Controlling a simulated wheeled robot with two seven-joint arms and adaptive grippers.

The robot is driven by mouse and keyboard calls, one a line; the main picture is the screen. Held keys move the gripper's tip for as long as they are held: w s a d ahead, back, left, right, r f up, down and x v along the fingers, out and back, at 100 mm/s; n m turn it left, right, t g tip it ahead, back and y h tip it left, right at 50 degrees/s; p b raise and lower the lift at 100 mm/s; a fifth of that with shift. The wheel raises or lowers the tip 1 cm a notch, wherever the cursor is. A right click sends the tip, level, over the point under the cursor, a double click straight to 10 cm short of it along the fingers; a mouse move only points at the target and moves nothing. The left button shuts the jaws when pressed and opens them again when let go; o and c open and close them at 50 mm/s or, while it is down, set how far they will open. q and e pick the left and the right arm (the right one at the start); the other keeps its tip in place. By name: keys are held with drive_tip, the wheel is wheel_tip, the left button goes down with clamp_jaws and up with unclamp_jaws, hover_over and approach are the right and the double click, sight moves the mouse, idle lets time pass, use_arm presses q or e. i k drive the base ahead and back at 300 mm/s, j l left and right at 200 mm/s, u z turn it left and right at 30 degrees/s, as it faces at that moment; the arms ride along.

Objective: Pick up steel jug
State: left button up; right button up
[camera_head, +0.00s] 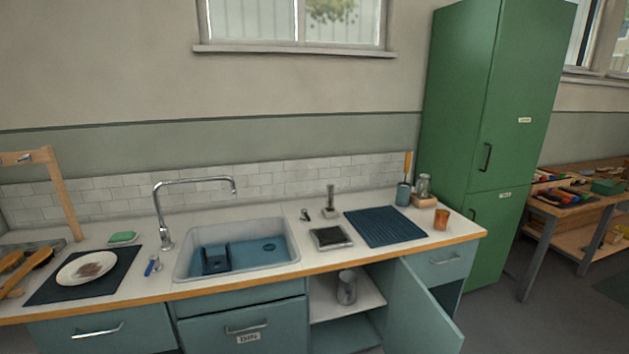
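The steel jug (347,287) is a grey metal vessel standing on the upper shelf (325,307) inside the cabinet under the counter. It is just right of the drawer marked BIN. The cabinet door (428,308) stands open, swung out to the right. The counter's front edge is above the jug. Neither of my grippers shows in the head view.
The counter (290,282) holds a sink (240,250) with a tap (165,225), a blue ribbed mat (384,227), a small tray (331,237), an orange cup (441,219) and a plate (87,268) on a dark mat. A tall green cupboard (480,110) stands at right.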

sight(347, 290)
drive_tip(key=i+l+u, duration=0.35)
drive_tip(key=l, duration=1)
drive_tip(key=l+u, duration=0.35)
drive_tip(key=l, duration=0.95)
drive_tip(key=k+l+u, duration=0.15)
drive_tip(key=l+u, duration=0.2)
drive_tip(key=l, duration=1)
